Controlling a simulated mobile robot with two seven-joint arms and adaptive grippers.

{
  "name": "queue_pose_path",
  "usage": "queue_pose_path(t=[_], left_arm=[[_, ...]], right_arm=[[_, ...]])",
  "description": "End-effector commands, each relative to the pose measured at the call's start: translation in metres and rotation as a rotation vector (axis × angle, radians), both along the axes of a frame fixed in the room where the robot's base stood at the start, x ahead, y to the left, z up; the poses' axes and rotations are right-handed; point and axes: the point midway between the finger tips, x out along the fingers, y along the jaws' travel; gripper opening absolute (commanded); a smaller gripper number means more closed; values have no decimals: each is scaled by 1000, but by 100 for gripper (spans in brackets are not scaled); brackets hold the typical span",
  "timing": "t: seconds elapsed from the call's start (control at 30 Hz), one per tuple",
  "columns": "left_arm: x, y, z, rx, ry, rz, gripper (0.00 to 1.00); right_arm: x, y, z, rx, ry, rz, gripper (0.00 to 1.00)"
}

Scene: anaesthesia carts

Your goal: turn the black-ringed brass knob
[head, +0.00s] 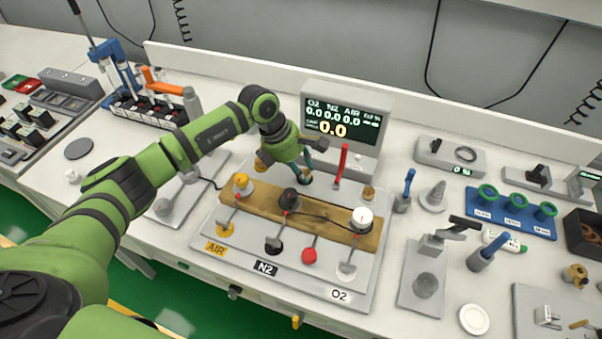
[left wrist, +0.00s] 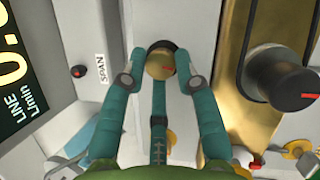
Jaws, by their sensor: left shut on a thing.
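The brass knob (left wrist: 159,65) with a black ring behind it shows in the left wrist view, on a pale grey panel. It has a red mark on its face, pointing right in that view. My left gripper (left wrist: 160,76) has its two teal fingers on either side of the knob and is shut on it. In the head view my left gripper (head: 302,170) is in front of the grey monitor box (head: 368,97), and I cannot make out the knob there. My right gripper is not in view.
A gas board with a brass strip (head: 325,216) and black, white and yellow knobs lies just in front. A larger black knob (left wrist: 285,83) is to the right in the wrist view. A red lever (head: 342,162) stands close to the gripper's right.

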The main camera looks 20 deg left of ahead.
Motion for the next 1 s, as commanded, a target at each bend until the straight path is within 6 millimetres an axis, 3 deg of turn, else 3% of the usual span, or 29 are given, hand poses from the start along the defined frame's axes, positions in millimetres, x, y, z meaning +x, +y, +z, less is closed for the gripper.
queue_pose_path(t=[0.03, 0.1, 0.5, 1.0], left_arm=[[0, -1, -9, -2, 2, -38, 0], [0, -1, -10, -2, 3, -97, 0], [3, -2, -9, -1, 5, -465, 0], [3, -2, -5, -2, 11, -764, 0]], right_arm=[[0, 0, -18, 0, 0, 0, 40], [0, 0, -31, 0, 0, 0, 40], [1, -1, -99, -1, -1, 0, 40], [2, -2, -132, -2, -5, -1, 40]])
